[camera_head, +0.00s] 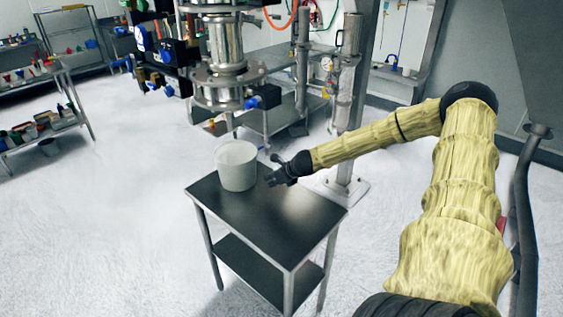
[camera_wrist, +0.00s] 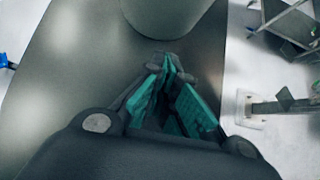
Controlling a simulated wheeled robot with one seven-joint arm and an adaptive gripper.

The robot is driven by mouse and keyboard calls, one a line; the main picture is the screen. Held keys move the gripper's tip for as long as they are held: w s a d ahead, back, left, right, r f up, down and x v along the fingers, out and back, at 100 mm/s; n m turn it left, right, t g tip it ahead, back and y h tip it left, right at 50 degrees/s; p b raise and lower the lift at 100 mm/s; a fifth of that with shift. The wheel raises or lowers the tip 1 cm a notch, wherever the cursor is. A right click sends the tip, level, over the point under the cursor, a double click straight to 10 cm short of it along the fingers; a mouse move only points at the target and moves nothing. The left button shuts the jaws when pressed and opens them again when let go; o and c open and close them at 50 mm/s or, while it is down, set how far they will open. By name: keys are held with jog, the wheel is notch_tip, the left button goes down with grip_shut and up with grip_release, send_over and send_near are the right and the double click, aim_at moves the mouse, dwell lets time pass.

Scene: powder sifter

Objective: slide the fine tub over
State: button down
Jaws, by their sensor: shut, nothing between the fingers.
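A white round tub (camera_head: 237,165) stands upright near the far left corner of the small dark-topped table (camera_head: 262,222). My gripper (camera_head: 270,180) is just to the right of the tub, low over the tabletop, with its fingers shut and empty. In the wrist view the tub's lower side (camera_wrist: 165,18) shows at the top, ahead of my shut fingertips (camera_wrist: 172,60). A narrow gap seems to lie between them; I cannot tell whether they touch. The tub's inside cannot be made out.
A steel sifter column (camera_head: 226,60) with a lower outlet hangs above and behind the table. A steel post (camera_head: 350,90) stands behind my forearm. The table's front and right part is bare. Shelves (camera_head: 40,110) with small items stand at the far left.

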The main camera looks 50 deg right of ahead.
jog(key=p+v, duration=0.2)
jog(key=v, duration=0.4)
dwell(0.9)
jog(key=shift+s+a+r, duration=0.1)
dwell(0.3)
